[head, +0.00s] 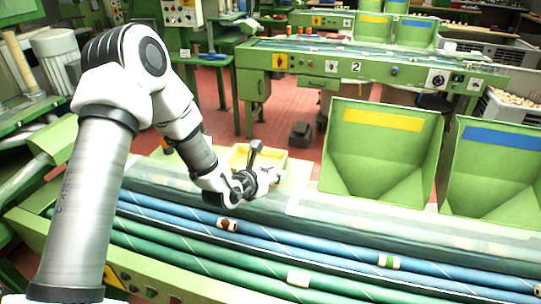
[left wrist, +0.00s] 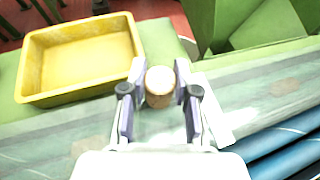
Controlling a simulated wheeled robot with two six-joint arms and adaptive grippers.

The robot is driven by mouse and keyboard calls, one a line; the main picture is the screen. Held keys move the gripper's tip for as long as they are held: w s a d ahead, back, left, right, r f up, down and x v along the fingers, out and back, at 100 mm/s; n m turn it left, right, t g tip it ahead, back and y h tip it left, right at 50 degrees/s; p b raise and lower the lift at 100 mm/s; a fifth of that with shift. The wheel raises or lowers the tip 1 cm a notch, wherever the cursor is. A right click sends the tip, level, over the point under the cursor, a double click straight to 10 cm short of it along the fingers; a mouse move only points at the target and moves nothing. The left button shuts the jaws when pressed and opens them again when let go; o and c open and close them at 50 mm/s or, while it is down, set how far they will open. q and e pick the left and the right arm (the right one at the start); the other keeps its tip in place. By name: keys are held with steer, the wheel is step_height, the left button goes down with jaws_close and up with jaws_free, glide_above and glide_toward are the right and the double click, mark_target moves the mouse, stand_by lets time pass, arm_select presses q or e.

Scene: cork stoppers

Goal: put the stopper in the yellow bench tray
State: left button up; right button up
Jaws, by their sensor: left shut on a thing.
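The stopper (left wrist: 160,86) is a short tan cork cylinder in the left wrist view. My left gripper (left wrist: 160,92) is shut on it, with one finger on each side. The yellow bench tray (left wrist: 82,60) is at the left of that view, beside the gripper, and its visible floor is empty. In the head view the tray (head: 240,152) stands on the green bench, just behind my left gripper (head: 272,177) and partly hidden by it. The stopper is hard to make out there. My right gripper is in neither view.
Green hoppers with a yellow label (head: 382,120) and a blue label (head: 500,137) stand right of the gripper. Blue and green tubes run along the bench front, with a brown piece (head: 228,224), a white piece (head: 298,278) and a green-and-white piece (head: 388,261) on them.

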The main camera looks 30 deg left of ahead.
arm_select(q)
steer(key=a, duration=0.1)
steer(key=w+a+p, duration=0.1)
steer(key=a, duration=0.1)
steer(key=a+r, duration=0.1)
steer(key=shift+w+a, duration=0.35)
steer(key=w+a, duration=0.1)
steer(key=w, duration=0.1)
steer(key=w+a+f+p, duration=0.1)
steer(key=w+a, duration=0.1)
steer(key=shift+w+a+f+p, duration=0.2)
steer(key=shift+a+p, duration=0.1)
steer(key=w+a, duration=0.1)
steer(key=w+a+p, duration=0.1)
steer(key=a, duration=0.1)
steer(key=shift+w+a, duration=0.15)
steer(key=shift+w, duration=0.05)
steer(key=f, duration=0.2)
steer(key=f+p, duration=0.1)
steer(key=shift+w+f, duration=0.2)
steer(key=shift+f, duration=0.3)
steer(key=shift+s+f, duration=0.1)
steer(key=o, duration=0.7)
steer(key=shift+o, duration=0.2)
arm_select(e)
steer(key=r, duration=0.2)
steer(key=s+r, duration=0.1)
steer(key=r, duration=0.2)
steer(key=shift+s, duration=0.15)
